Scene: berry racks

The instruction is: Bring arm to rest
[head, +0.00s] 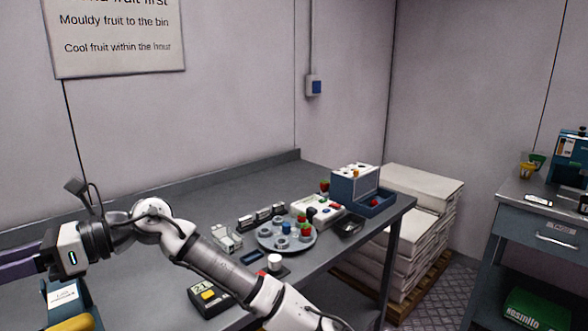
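My arm reaches from the bottom of the head view up and to the left over the grey bench (150,222).
A round grey tray (268,246) with coloured cups, a white rack (327,216) and a blue-white box (354,186) stand on the bench. A labelled blue bin (85,296) is below my gripper. The bench's back left is clear.

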